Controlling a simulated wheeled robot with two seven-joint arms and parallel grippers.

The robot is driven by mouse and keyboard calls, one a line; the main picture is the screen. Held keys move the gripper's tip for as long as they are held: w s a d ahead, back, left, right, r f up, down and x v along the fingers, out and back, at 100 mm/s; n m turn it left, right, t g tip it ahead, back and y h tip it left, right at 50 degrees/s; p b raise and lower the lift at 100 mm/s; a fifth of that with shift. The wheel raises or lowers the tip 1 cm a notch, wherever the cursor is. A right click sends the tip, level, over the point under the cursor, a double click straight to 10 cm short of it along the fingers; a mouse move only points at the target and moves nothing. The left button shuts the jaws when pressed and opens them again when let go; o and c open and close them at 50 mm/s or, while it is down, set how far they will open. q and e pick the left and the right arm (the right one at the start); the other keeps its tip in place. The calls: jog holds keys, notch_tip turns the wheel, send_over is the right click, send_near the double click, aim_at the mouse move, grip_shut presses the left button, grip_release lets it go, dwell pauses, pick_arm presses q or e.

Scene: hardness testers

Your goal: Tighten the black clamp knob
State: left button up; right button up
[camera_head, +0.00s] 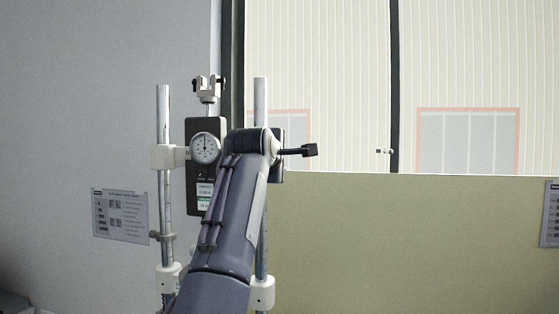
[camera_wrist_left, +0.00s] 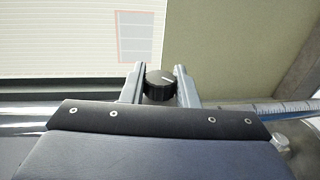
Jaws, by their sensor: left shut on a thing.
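The black clamp knob (camera_wrist_left: 158,88), round with a white line on its face, shows in the left wrist view between the two grey fingers of my left gripper (camera_wrist_left: 160,72). The fingers are shut on its sides. In the head view my left forearm rises from the bottom and covers the knob and most of that gripper. The hardness tester stands there, with a round dial gauge (camera_head: 205,148) on a dark body and two vertical metal posts (camera_head: 163,115). My right gripper is in neither view.
A black handle (camera_head: 309,150) on a thin rod sticks out to the right of my wrist. White collars (camera_head: 262,292) sit on the posts. A printed sheet (camera_head: 120,216) is on the left wall. A beige panel (camera_head: 420,240) fills the lower right.

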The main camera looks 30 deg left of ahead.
pick_arm(q)
jog(key=shift+f+g, duration=0.15)
jog(key=shift+g, duration=0.15)
jog(key=o, duration=0.9)
jog(key=shift+o, duration=0.2)
jog(key=shift+s+d+b, duration=0.15)
jog(key=shift+s+b, duration=0.3)
jog(key=shift+s, duration=0.1)
jog(key=b+v, duration=0.2)
jog(key=v, duration=0.4)
jog(key=shift+s, duration=0.35)
jog(key=shift+d, duration=0.1)
